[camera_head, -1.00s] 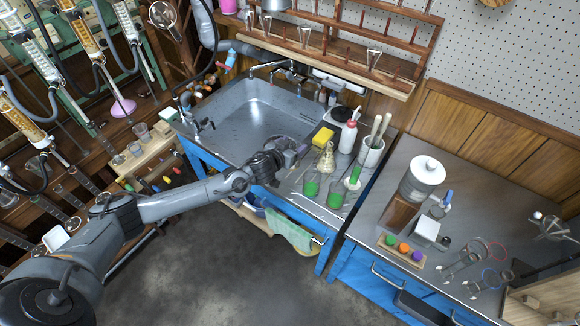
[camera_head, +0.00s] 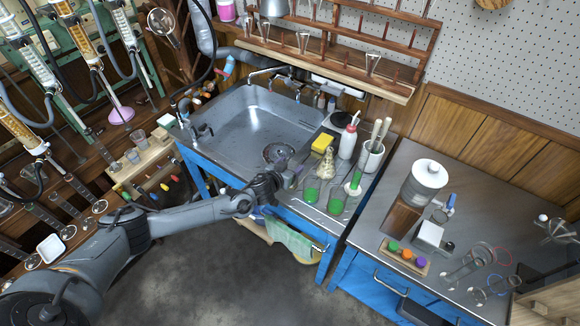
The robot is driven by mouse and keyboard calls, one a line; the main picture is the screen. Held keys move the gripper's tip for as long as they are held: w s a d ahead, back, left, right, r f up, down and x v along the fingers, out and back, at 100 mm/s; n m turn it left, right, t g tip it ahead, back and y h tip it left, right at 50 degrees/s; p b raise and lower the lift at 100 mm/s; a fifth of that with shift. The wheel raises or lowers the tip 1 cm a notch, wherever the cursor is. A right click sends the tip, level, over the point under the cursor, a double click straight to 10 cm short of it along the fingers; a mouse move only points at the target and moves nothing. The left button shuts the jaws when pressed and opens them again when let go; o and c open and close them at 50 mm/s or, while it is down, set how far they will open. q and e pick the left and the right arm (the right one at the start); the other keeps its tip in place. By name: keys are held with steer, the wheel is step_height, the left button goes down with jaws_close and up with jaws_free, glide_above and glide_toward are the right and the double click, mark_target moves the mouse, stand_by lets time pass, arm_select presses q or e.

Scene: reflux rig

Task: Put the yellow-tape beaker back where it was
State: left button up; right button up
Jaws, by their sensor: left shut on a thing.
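My left gripper (camera_head: 292,178) is at the front right rim of the sink, just left of the glassware on the drainboard. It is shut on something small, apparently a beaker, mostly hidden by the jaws. Two glass beakers with green liquid stand on the drainboard, a left one (camera_head: 312,191) close to the gripper and a right one (camera_head: 336,204). I cannot make out yellow tape on either. Other small beakers (camera_head: 133,156) stand on a wooden bench at the left. My right gripper is not in view.
A conical flask (camera_head: 327,165), yellow sponge (camera_head: 322,143), green-filled cylinder (camera_head: 354,180), white bottle (camera_head: 348,138) and brush pot (camera_head: 371,156) crowd the drainboard. The sink basin (camera_head: 235,125) is largely empty. A grey bench (camera_head: 360,235) with more apparatus is at the right.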

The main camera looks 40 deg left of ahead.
arm_select(q)
steer(key=shift+f, duration=0.1)
steer(key=o, duration=1.6)
